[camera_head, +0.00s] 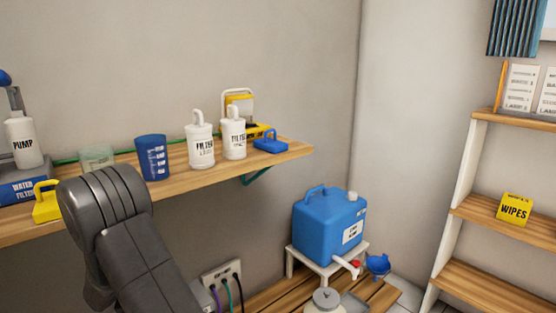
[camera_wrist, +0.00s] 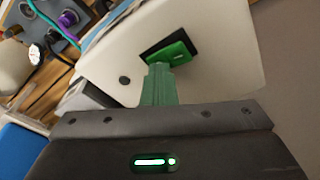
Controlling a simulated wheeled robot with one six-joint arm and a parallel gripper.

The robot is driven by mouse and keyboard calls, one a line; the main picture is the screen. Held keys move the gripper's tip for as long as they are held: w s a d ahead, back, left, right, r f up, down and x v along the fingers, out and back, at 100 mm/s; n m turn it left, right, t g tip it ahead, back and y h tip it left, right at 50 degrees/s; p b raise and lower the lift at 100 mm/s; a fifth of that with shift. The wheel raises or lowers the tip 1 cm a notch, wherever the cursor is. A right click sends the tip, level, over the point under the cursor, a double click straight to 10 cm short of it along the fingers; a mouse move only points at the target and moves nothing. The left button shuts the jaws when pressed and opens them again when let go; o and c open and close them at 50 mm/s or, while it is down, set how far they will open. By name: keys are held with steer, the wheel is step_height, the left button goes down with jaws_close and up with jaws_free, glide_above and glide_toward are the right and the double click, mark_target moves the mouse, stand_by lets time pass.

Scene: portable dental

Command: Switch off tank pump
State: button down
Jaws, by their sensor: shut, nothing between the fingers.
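In the wrist view, a white casing (camera_wrist: 225,50) carries a green rocker switch (camera_wrist: 178,48) in a black frame. The switch looks lit or bright green. My gripper (camera_wrist: 159,70) is shut and empty, its tips at the lower left edge of the switch. Whether they touch it I cannot tell. In the head view, a white unit marked PUMP (camera_head: 24,140) stands at the left end of the wooden shelf. My arm covers the lower left there, and my gripper is hidden. I cannot tell whether the casing is this unit.
The shelf (camera_head: 290,151) holds a blue cup (camera_head: 152,158), white filter bottles (camera_head: 200,145) and a yellow-handled item (camera_head: 46,203). A blue tank (camera_head: 328,228) sits on a small stand. A power strip (camera_head: 222,275) is on the wall. Shelving stands at right.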

steer(key=shift+r, duration=0.1)
step_height(320, 180, up, 7)
steer(key=p, duration=0.4)
steer(key=shift+p, duration=0.3)
steer(key=shift+f, duration=0.25)
step_height(320, 180, down, 7)
steer(key=b, duration=0.4)
steer(key=shift+r+b, duration=0.1)
steer(key=shift+b, duration=0.25)
steer(key=shift+r, duration=0.1)
